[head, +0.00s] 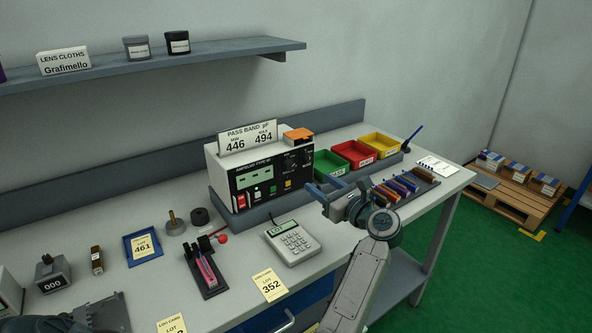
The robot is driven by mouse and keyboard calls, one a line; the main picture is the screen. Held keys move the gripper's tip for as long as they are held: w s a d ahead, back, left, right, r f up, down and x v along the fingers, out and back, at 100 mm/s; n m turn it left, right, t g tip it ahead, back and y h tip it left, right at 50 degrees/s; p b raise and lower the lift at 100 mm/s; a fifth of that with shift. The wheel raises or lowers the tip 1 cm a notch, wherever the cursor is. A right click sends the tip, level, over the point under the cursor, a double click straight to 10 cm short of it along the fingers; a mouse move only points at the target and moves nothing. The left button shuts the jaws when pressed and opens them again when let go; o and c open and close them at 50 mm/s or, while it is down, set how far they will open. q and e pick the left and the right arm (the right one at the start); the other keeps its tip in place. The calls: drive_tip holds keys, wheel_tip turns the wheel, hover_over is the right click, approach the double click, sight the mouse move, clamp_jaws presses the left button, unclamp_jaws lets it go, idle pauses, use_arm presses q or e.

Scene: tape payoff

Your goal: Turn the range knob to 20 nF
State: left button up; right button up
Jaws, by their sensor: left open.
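The tester (258,172) is a white box with a black front panel, standing on a grey base at the back of the bench. Its panel has green displays, red, white, green and yellow buttons, and small dark controls at the upper right. The range knob cannot be told apart there, and its setting is too small to read.
A calculator (292,243) lies in front of the tester. Green (329,163), red (354,154) and yellow (380,145) bins stand to its right. A rack of coloured parts (403,186) lies beside my gripper. A sign (247,137) and orange-topped box (298,136) top the tester.

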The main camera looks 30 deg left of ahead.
sight(291, 167)
use_arm(q)
drive_tip(key=shift+n, duration=0.3)
drive_tip(key=p+x, duration=0.4)
drive_tip(key=x, duration=0.5)
drive_tip(key=shift+a+f, duration=0.1)
drive_tip(key=shift+a, duration=0.15)
drive_tip(key=shift+w+a+f, duration=0.1)
drive_tip(key=shift+w+a, duration=0.1)
drive_tip(key=shift+a, duration=0.4)
use_arm(e)
drive_tip(key=r, duration=0.2)
drive_tip(key=s+r, duration=0.1)
drive_tip(key=shift+a+r, duration=0.4)
use_arm(q)
drive_tip(key=c, duration=1)
use_arm(e)
drive_tip(key=shift+d, duration=0.35)
